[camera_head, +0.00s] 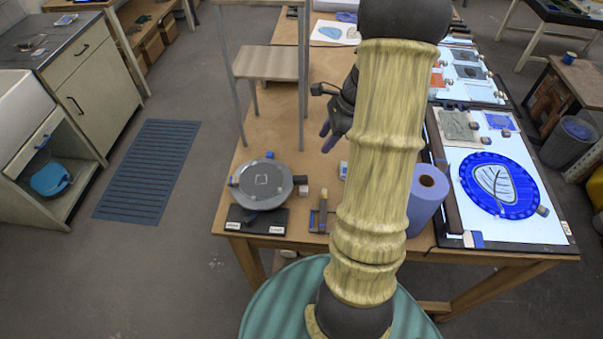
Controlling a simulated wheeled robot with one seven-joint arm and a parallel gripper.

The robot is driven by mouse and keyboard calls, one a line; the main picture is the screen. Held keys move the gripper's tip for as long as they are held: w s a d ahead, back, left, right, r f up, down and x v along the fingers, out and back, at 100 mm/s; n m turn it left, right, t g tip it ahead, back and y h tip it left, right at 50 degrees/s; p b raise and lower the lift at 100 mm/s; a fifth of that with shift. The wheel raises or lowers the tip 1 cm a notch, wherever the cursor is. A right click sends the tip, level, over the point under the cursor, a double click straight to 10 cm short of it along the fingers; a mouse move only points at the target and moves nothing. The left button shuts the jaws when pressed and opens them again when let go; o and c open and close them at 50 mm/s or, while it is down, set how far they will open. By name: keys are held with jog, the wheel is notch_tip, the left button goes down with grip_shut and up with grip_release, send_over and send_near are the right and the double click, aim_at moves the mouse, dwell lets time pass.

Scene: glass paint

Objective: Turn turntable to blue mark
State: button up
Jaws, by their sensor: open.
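The turntable (262,183) is a round grey disc on a dark base at the near left of the wooden table. I cannot tell which patch is the blue mark. My gripper (328,138) is open, right of and beyond the turntable and apart from it, with its bluish fingers pointing down. My arm hides part of the gripper and the table's middle.
A blue paper roll (425,199) stands right of my arm. A lit panel (470,220) with a blue leaf disc (497,184) lies at the right. A small tool block (320,217) sits right of the turntable. A stand (270,64) rises behind. Table between stand and turntable looks clear.

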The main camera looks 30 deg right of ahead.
aim_at(300, 178)
jog(key=shift+f, duration=0.15)
jog(key=p+x, duration=0.4)
jog(key=x, duration=1.3)
jog(key=shift+w, duration=0.1)
grip_shut()
